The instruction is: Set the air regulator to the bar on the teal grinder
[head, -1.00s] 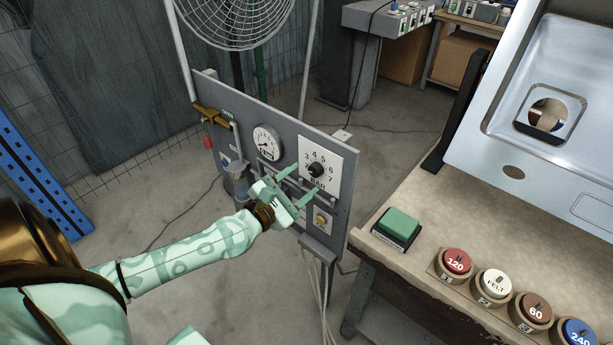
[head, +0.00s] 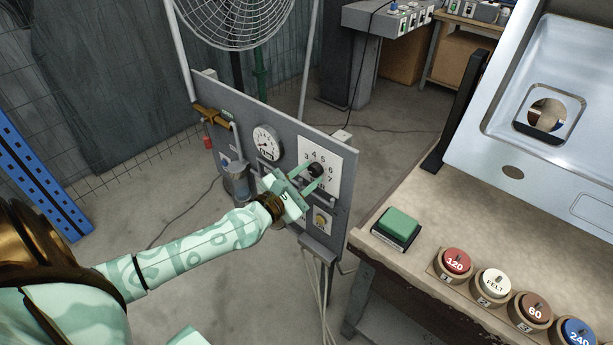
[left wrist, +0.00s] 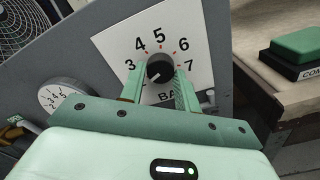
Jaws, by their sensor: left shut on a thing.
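The air regulator is a black round knob (head: 316,169) on a white dial plate (head: 333,180) on a grey panel; the knob shows closer in the left wrist view (left wrist: 160,69). Numbers 3 to 7 and part of the word BAR show. A pale mark on the knob points to the lower left, below the 3; the number there is hidden by a finger. My left gripper (head: 312,176) is shut on the knob, one finger on each side. My right gripper is out of view. I cannot make out a teal grinder in these views.
A round gauge (head: 267,141) sits left of the dial on the panel (head: 225,112). A bench (head: 415,210) to the right holds a green block (head: 397,224) on a black base, several labelled round discs and a steel sink (head: 465,145). A fan (head: 235,18) stands behind.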

